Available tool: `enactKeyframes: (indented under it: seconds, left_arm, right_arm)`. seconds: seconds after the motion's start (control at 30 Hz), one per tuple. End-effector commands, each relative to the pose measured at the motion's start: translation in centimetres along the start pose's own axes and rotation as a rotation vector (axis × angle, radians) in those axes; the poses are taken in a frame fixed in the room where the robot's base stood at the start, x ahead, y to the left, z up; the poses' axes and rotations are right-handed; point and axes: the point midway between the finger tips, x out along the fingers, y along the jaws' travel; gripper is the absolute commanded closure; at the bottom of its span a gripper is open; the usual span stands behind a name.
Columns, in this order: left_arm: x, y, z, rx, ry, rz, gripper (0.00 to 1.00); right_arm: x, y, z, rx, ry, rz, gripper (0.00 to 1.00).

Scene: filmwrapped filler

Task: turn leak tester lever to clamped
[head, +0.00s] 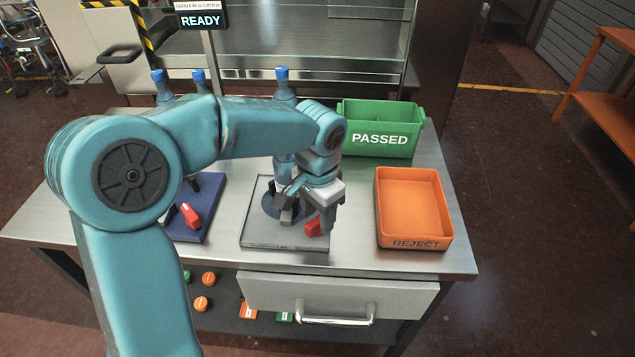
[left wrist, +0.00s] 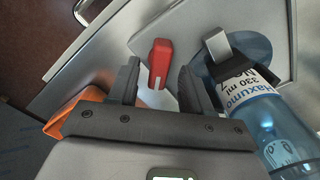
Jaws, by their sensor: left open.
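The red lever (head: 313,227) is at the front right of the grey tester plate (head: 258,238) on the steel table. It also shows in the left wrist view (left wrist: 160,58). My left gripper (head: 304,212) is open over the plate, pointing down at the lever. In the left wrist view the lever lies between the two dark fingers, with visible gaps on both sides. A labelled blue bottle (left wrist: 262,105) stands upright beside the lever at a dark clamp piece (left wrist: 222,55). My gripper and arm partly hide the bottle and lever in the head view.
A second red lever (head: 189,214) is on a blue base (head: 212,190) to the left. A green PASSED bin (head: 380,128) and orange REJECT tray (head: 412,243) stand to the right. Bottles with blue caps (head: 198,75) stand behind my arm. A display (head: 201,20) reads READY.

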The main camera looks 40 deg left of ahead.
Motion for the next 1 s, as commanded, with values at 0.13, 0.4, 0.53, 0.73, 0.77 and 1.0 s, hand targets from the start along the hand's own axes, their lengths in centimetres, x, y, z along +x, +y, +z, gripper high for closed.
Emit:
enactKeyframes:
  seconds: [0.13,0.4,0.53,0.73,0.77,1.0]
  left_arm:
    - [-4.0,0.0,-0.1,0.001,0.008,-0.001,0.51]
    - [-10.9,0.0,0.0,0.0,0.007,-0.001,0.51]
    - [-13.2,0.0,0.0,0.001,0.007,-0.001,0.51]
    - [-14.6,0.0,0.1,0.001,0.004,-0.001,0.51]
    - [-14.6,0.0,0.1,0.001,0.004,-0.001,0.51]
    - [-14.6,0.0,0.1,0.001,0.004,-0.001,0.51]
  right_arm:
    - [-0.5,-0.2,0.0,0.0,0.0,0.0,0.57]
    - [-1.4,-0.5,0.0,0.0,0.0,0.0,0.57]
    - [-1.8,-0.6,0.0,0.0,0.0,0.0,0.57]
    - [-1.9,-0.7,0.0,0.0,0.0,0.0,0.57]
    - [-1.9,-0.7,0.0,0.0,0.0,0.0,0.57]
    - [-1.9,-0.7,0.0,0.0,0.0,0.0,0.57]
